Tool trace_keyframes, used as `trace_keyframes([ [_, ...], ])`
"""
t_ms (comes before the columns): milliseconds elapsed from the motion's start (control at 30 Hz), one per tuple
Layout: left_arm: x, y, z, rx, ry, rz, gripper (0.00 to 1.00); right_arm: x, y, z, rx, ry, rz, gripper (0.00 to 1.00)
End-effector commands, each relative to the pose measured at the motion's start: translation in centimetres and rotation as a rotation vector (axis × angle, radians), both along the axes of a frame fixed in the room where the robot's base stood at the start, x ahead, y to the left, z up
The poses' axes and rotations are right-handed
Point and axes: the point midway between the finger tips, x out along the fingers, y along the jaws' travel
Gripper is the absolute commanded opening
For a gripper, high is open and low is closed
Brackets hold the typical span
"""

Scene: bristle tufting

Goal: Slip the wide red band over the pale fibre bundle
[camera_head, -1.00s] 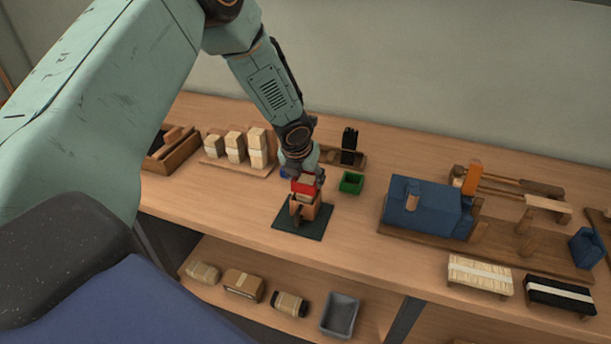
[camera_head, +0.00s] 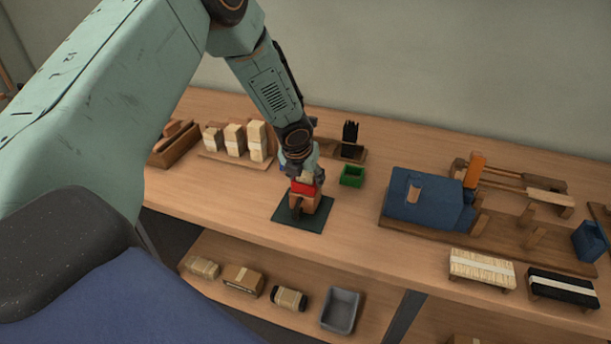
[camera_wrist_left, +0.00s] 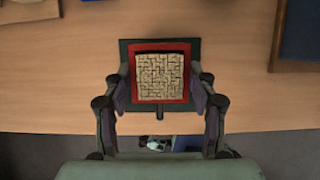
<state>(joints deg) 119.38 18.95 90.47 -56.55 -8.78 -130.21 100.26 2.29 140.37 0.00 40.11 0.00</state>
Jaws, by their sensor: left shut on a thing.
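The red band (camera_head: 303,188) is a square ring above the brown holder (camera_head: 296,205) on a dark green mat (camera_head: 318,222). In the left wrist view the red band (camera_wrist_left: 160,46) surrounds the pale fibre bundle (camera_wrist_left: 160,77), whose square top shows inside it. How far down the bundle it sits is hard to tell. My left gripper (camera_head: 302,174) points down from above and is shut on the band. In the left wrist view its fingers (camera_wrist_left: 160,92) lie on the band's left and right sides. My right gripper is out of view.
Pale stepped blocks (camera_head: 234,139) stand at the left, and a small green tray (camera_head: 352,176) sits right of the mat. A blue fixture (camera_head: 425,203) is farther right. The lower shelf holds wrapped bundles (camera_head: 289,298) and a grey bin (camera_head: 341,311). Bare tabletop separates mat and fixture.

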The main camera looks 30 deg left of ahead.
Motion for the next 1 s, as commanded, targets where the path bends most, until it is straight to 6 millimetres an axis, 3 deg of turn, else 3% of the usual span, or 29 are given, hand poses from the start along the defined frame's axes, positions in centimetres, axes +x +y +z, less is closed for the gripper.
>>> trace_keyframes([
  [233,0.01,-0.01,-0.04,0.0,0.0,0.0,0.43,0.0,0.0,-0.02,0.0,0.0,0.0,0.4],
  [267,0.01,-0.01,-0.04,0.0,0.0,0.0,0.59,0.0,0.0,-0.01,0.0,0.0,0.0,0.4],
  [533,0.0,0.0,-0.04,0.0,0.0,0.0,0.82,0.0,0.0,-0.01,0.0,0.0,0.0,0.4],
  [800,-0.01,0.0,-0.05,0.0,0.0,0.0,0.85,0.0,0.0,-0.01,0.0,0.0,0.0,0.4],
  [1000,-0.01,0.0,-0.05,0.0,0.0,0.0,1.0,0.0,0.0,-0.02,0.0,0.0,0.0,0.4],
])
